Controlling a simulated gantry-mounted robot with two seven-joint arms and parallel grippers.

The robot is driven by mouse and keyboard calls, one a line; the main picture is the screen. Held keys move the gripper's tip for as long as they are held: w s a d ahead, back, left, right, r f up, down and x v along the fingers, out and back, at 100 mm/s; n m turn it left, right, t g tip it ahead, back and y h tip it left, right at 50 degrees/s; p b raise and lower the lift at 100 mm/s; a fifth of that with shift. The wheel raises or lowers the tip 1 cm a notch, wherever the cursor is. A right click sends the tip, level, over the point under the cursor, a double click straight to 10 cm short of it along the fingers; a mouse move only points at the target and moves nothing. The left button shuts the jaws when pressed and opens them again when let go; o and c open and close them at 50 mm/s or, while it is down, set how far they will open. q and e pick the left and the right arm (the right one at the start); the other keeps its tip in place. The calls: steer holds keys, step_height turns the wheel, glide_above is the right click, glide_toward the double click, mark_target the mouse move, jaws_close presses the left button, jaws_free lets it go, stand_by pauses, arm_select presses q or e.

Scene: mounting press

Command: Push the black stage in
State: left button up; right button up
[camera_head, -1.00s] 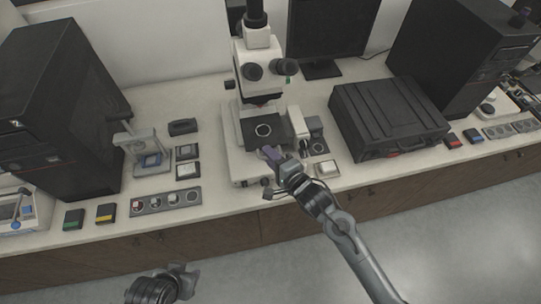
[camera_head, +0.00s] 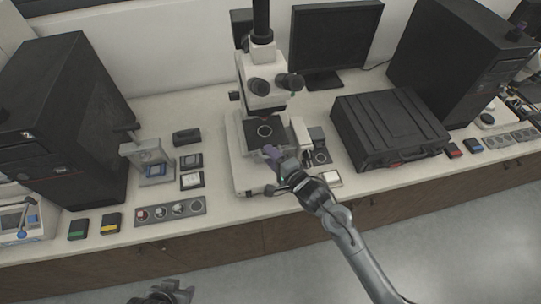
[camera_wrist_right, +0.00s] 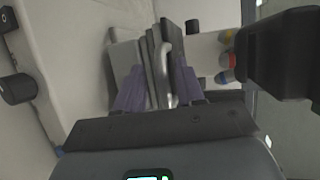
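The black stage (camera_head: 262,134) is a flat dark plate with a light ring in its middle, on the white microscope (camera_head: 240,170). My right gripper (camera_head: 271,153) is at the stage's front edge in the head view; whether it touches is unclear. In the right wrist view, its two purple fingers (camera_wrist_right: 158,88) stand apart. Dark plates seen edge-on and a silver bar (camera_wrist_right: 164,62) show between and beyond them; I cannot tell whether they are gripped. My left gripper (camera_head: 168,292) is at the bottom edge, partly cut off, away from the bench.
A black case (camera_head: 385,120) stands right of the microscope, with small white and grey devices (camera_head: 300,132) between. A grey stand (camera_head: 150,158), small boxes and a tray of round samples (camera_head: 170,211) lie to the left. The bench front between tray and microscope is clear.

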steer(key=shift+r, duration=0.15)
steer(key=v, duration=1)
steer(key=shift+s+d+p, duration=0.25)
steer(key=shift+s+p, duration=0.05)
steer(key=shift+p, duration=0.15)
steer(key=shift+r, duration=0.1)
